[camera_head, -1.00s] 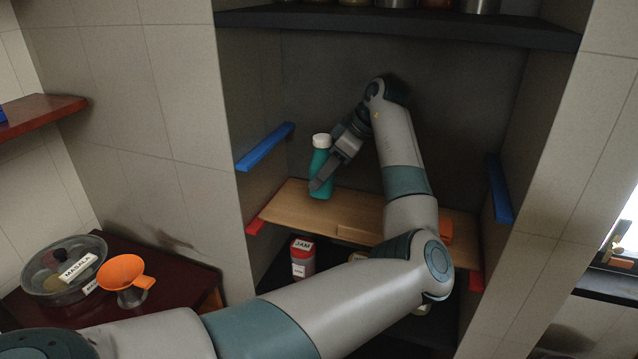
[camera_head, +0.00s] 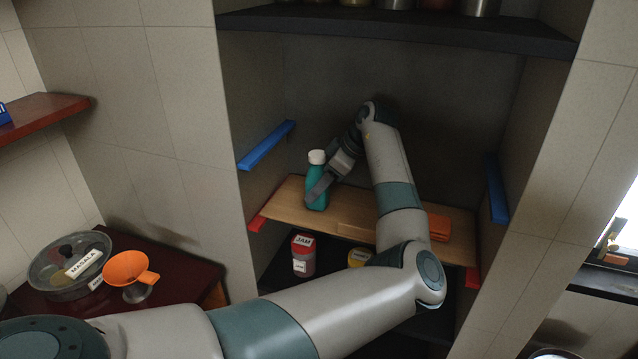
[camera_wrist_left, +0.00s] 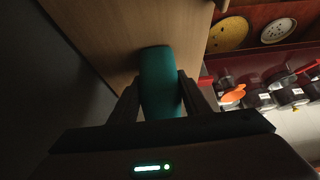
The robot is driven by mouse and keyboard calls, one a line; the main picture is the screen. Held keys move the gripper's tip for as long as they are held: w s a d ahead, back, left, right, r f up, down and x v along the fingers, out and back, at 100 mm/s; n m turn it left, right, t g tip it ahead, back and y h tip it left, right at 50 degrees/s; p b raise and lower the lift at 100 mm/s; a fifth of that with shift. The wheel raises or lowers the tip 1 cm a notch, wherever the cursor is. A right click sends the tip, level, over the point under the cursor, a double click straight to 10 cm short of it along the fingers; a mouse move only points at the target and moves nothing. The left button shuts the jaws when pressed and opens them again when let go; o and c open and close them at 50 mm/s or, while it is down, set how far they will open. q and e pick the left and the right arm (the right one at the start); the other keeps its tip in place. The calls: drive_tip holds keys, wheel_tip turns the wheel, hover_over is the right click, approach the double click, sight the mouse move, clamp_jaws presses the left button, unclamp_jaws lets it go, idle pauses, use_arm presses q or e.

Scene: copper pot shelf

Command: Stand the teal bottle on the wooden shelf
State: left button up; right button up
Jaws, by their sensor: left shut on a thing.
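The teal bottle (camera_head: 317,184) with a white cap is upright at the left part of the wooden shelf (camera_head: 349,214). Its base is at the board, and I cannot tell for sure whether it touches. My left gripper (camera_head: 321,189) is shut on the bottle from the right side. In the left wrist view the bottle (camera_wrist_left: 160,84) sits between the two fingers (camera_wrist_left: 160,98), with the shelf board (camera_wrist_left: 115,32) beyond it. My right gripper is not in view.
An orange folded cloth (camera_head: 439,227) lies at the shelf's right end. Blue rails (camera_head: 266,145) and red supports (camera_head: 257,223) line the niche walls. A jam jar (camera_head: 303,254) stands below. A dark shelf (camera_head: 400,26) with jars is above. An orange funnel (camera_head: 129,268) stands at left.

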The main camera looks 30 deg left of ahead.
use_arm(q)
drive_tip(key=shift+f, duration=0.15)
drive_tip(key=o, duration=1.1)
drive_tip(key=shift+w+d+r, duration=0.1)
drive_tip(key=shift+d+r, duration=0.1)
drive_tip(key=shift+r, duration=0.15)
drive_tip(key=shift+b+v, duration=2.25)
drive_tip(key=shift+v, duration=3.5)
drive_tip(key=shift+a, duration=0.1)
